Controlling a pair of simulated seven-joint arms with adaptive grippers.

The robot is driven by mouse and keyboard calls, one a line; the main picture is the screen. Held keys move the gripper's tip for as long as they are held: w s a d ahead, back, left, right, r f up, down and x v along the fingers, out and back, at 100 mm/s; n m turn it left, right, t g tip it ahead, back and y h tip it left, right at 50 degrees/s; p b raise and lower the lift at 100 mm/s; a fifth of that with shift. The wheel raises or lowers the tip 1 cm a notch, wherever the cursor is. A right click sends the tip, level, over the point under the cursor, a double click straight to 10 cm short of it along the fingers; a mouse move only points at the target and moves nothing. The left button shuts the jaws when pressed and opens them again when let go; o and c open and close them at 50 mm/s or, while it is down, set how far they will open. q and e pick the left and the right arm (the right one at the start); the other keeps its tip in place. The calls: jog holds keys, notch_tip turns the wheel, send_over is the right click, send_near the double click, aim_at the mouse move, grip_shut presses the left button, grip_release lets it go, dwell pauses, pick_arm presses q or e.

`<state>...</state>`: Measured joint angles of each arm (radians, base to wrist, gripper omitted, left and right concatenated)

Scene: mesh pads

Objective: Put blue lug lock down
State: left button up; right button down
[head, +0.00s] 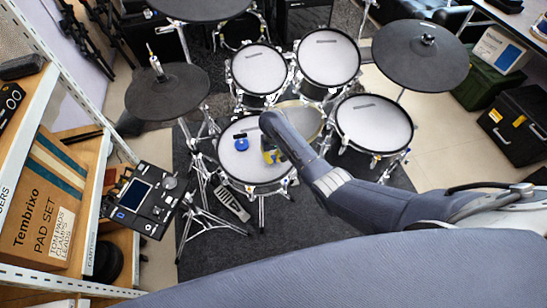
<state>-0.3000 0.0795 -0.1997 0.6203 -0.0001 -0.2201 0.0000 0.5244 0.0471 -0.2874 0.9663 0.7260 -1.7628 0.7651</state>
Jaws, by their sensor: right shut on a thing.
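My right gripper (270,155) reaches down over the white mesh pad (254,172) of the near left drum, with yellow showing at its fingers. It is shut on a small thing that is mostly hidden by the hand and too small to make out. A round blue thing (241,143) lies on the same pad, left of the gripper and apart from it. A small dark piece (240,135) is at its upper edge. I cannot tell whether either is the lug lock. My left gripper is not in view.
More mesh drums (374,123) stand right of and behind the pad. Dark cymbal pads (167,92) rise at left and right. A control module (143,200) and a shelf with a carton (42,205) are at left. The pad's left part is largely free.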

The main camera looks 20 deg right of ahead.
aim_at(273, 156)
dwell(0.3)
jog(key=c, duration=1.5)
grip_release()
jog(key=shift+f, duration=0.1)
notch_tip(273, 156, up, 12)
